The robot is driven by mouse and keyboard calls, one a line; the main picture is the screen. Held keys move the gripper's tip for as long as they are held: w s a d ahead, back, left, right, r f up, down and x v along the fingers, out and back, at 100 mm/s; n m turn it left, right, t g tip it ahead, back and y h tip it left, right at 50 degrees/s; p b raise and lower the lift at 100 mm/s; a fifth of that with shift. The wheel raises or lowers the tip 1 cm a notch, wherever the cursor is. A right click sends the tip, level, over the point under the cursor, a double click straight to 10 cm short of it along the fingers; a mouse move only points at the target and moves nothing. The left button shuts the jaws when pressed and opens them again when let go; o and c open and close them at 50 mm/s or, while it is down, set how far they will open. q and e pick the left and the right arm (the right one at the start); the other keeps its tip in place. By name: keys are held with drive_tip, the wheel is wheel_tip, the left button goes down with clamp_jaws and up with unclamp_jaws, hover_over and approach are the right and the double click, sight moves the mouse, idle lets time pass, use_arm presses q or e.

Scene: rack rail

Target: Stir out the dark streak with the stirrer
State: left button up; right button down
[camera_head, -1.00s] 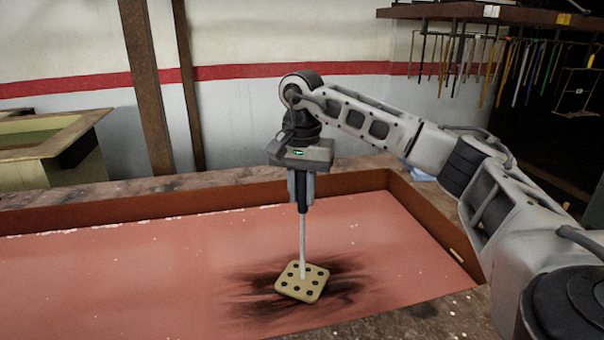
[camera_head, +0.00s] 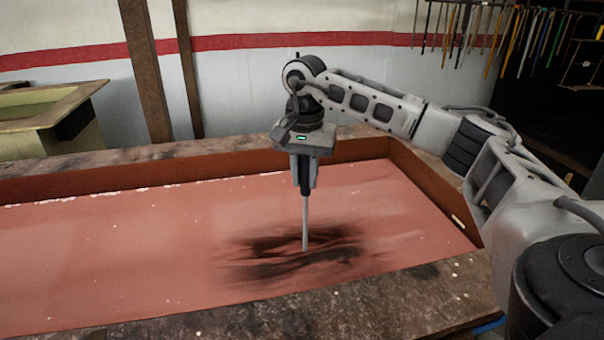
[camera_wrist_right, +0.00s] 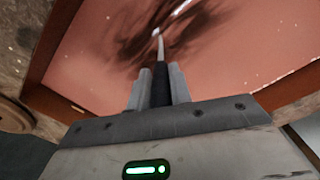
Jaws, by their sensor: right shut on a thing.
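My right gripper (camera_head: 304,180) is shut on the dark handle of the stirrer (camera_head: 305,222) and holds it upright. The stirrer's pale shaft goes down into the reddish liquid, and its perforated square head is hidden under the surface. The dark streak (camera_head: 270,268) spreads around the shaft, in several wavy bands to both sides. In the right wrist view the gripper (camera_wrist_right: 158,88) holds the stirrer (camera_wrist_right: 160,46), whose shaft reaches into the dark streak (camera_wrist_right: 205,28). My left gripper is not in view.
The liquid fills a wide rectangular vat (camera_head: 436,197) with brown inner walls and a broad, worn rim. Its left part is free of the streak. Another vat (camera_head: 45,115) stands at the back left, near brown posts (camera_head: 147,75). Tools (camera_head: 490,40) hang at the back right.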

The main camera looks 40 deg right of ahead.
drive_tip(key=s+d, duration=0.5)
drive_tip(key=d, duration=0.3)
drive_tip(key=w+a+p, duration=0.1)
drive_tip(key=a, duration=0.1)
drive_tip(key=w+a+p, duration=0.1)
drive_tip(key=w+a, duration=0.1)
drive_tip(key=a, duration=0.1)
drive_tip(key=w+a+p, duration=0.1)
drive_tip(key=w+a, duration=0.1)
drive_tip(key=shift+a+r, duration=0.1)
drive_tip(key=shift+a, duration=0.3)
drive_tip(key=w+a, duration=0.5)
drive_tip(key=a, duration=0.4)
drive_tip(key=s+d, duration=0.4)
drive_tip(key=d, duration=0.4)
drive_tip(key=shift+s+d, duration=0.15)
drive_tip(key=shift+s, duration=0.25)
